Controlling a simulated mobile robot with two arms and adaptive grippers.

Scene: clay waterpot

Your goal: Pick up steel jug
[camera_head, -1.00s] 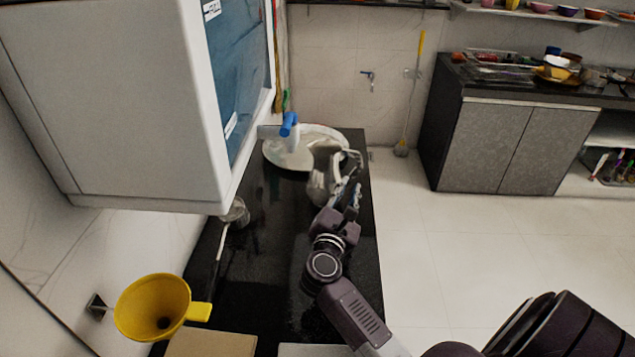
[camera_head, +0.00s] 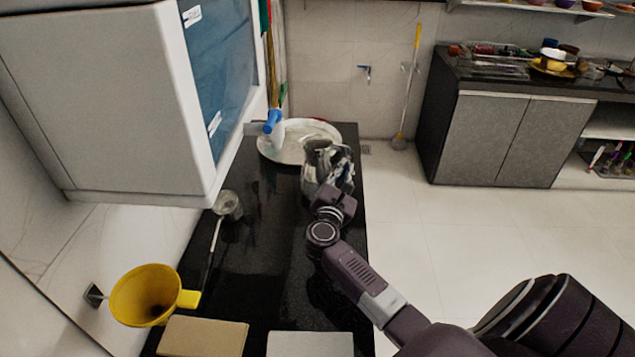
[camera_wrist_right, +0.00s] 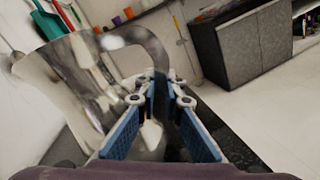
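The steel jug (camera_head: 316,163) stands on the black counter (camera_head: 265,255), in front of a round metal tray. In the right wrist view the shiny jug (camera_wrist_right: 75,85) fills the left side, and its curved handle (camera_wrist_right: 150,45) comes down between my fingertips. My right gripper (camera_head: 343,178) is at the jug's right side in the head view and partly hides it. In the wrist view its blue-padded fingers (camera_wrist_right: 160,95) are apart, one on each side of the handle. Whether either pad touches the handle is not clear. My left gripper is not in view.
The round metal tray (camera_head: 300,153) is behind the jug, with a blue-topped item (camera_head: 273,122) at its left. A white cabinet (camera_head: 95,100) hangs over the left. A ladle (camera_head: 228,205), yellow funnel (camera_head: 145,297) and tan box (camera_head: 203,336) are nearer. The floor at right is open.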

